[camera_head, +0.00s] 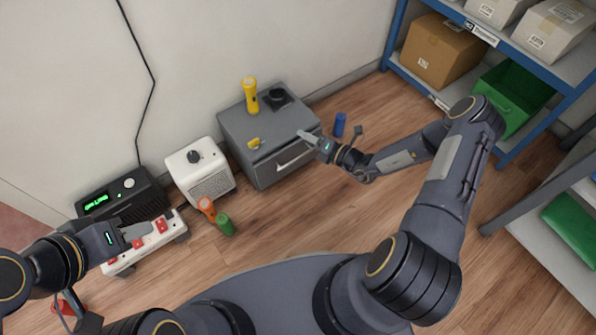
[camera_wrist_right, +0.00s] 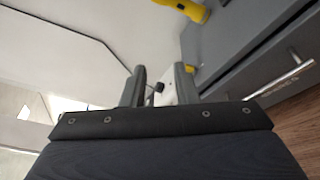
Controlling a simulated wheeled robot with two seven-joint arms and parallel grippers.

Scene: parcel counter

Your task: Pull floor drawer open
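The floor drawer is a grey cabinet (camera_head: 236,128) on the wood floor against the wall. Its front carries a silver bar handle (camera_head: 295,157) and looks flush with the body. In the right wrist view the handle (camera_wrist_right: 282,78) lies at the right. My right gripper (camera_head: 306,135) is by the upper right of the drawer front, apart from the handle. Its two fingers (camera_wrist_right: 160,88) stand apart with nothing held between them. My left gripper (camera_head: 142,230) is over the white power strip (camera_head: 120,264), far from the drawer; its finger gap is unclear.
A yellow flashlight (camera_head: 250,96), a dark object (camera_head: 280,98) and a small yellow item (camera_head: 254,143) are on the cabinet. A white heater-like box (camera_head: 201,172) stands left of it, a blue can (camera_head: 339,124) right. Orange and green bottles (camera_head: 225,224) stand in front. Shelving (camera_head: 397,40) is at right.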

